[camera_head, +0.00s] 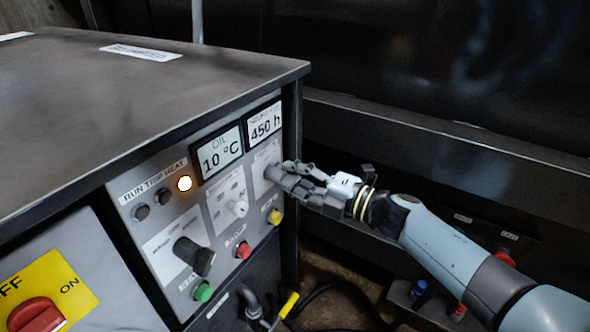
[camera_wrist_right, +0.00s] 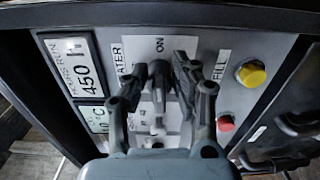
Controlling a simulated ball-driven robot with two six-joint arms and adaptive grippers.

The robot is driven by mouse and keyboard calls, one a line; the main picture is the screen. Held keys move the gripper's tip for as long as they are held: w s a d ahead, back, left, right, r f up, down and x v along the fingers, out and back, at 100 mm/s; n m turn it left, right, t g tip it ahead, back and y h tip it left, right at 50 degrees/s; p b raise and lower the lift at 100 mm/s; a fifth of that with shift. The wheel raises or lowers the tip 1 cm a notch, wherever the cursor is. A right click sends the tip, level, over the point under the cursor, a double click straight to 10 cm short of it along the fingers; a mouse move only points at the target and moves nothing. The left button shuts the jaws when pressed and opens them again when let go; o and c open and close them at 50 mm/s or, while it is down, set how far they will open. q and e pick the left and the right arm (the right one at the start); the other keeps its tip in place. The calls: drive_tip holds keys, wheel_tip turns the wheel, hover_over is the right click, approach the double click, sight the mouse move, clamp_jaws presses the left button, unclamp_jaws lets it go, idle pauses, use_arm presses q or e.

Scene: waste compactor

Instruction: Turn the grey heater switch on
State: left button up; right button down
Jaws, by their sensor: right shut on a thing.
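The grey heater switch (camera_wrist_right: 158,74) sits on a pale label plate on the control panel, with "ON" printed beside it and part of "HEATER" legible. My right gripper (camera_wrist_right: 157,82) is at the panel with its fingers on both sides of the switch, shut on it. Which way the switch points is unclear. My left gripper is not in view.
Above the gripper are the displays "10 °C" (camera_head: 221,153) and "450 h" (camera_head: 264,124). An orange lamp (camera_head: 184,183) glows under "HEAT". Close by are a white knob (camera_head: 238,208), a yellow button (camera_head: 274,217), a red button (camera_head: 243,250) and a black selector (camera_head: 194,255).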

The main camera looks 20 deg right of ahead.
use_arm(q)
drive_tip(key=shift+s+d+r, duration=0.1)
use_arm(e)
drive_tip(key=shift+m, duration=0.3)
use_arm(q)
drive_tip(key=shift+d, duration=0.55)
use_arm(e)
drive_tip(key=c, duration=1.3)
unclamp_jaws()
drive_tip(key=shift+c, duration=0.2)
drive_tip(key=shift+d, duration=0.1)
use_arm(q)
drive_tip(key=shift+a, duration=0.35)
use_arm(e)
drive_tip(key=v, duration=1.2)
